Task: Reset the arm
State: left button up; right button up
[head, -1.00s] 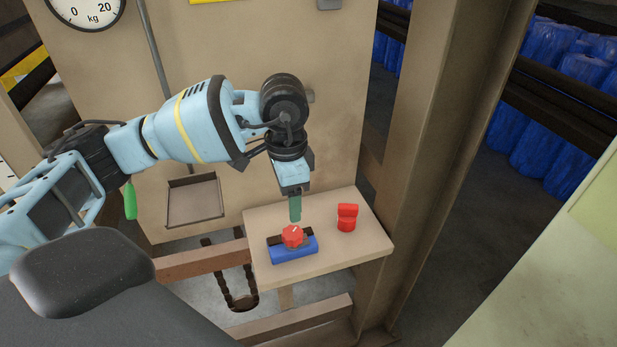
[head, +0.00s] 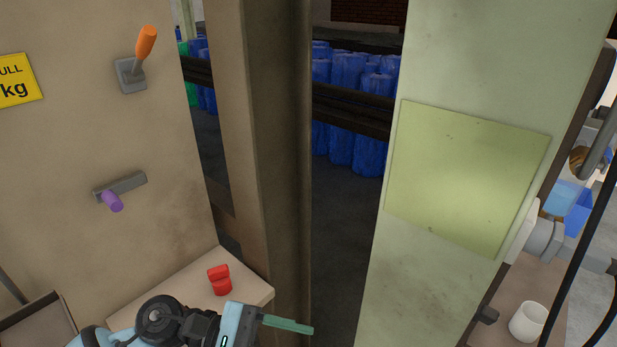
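My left arm comes in at the bottom of the head view, and only its wrist end shows. My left gripper (head: 310,331) points to the right with its teal fingers, in front of the small table's right end. The fingers overlap into one narrow bar, so I cannot tell whether they are open or shut. Nothing shows held at their tips. My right gripper is not in view.
A red object (head: 220,280) stands on the small table (head: 185,285). An orange-handled lever (head: 145,42) and a purple knob (head: 112,201) are on the beige panel. A pale green pillar (head: 385,290) stands right of centre. A white cup (head: 528,321) is at lower right.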

pick_arm(q)
jog(key=w+a+f+m+t+y+p, duration=0.1)
jog(key=a+f+m+t+y, duration=0.4)
jog(key=m+t, duration=0.7)
jog(key=a+f+m+t+y+p, duration=0.1)
jog(key=a+f+m+t+y, duration=0.4)
jog(key=m, duration=1.1)
jog(key=s+a+f+n+g+y, duration=0.2)
jog(key=s+a+f+n, duration=0.1)
jog(key=s+f+n, duration=0.5)
jog(key=s+a+f+n+g+y, duration=0.2)
jog(key=s+a+f+n+g, duration=0.1)
jog(key=s+f+n, duration=0.6)
jog(key=shift+s+a+f+y, duration=0.3)
jog(key=shift+s+a+f, duration=0.1)
jog(key=shift+s+a, duration=0.3)
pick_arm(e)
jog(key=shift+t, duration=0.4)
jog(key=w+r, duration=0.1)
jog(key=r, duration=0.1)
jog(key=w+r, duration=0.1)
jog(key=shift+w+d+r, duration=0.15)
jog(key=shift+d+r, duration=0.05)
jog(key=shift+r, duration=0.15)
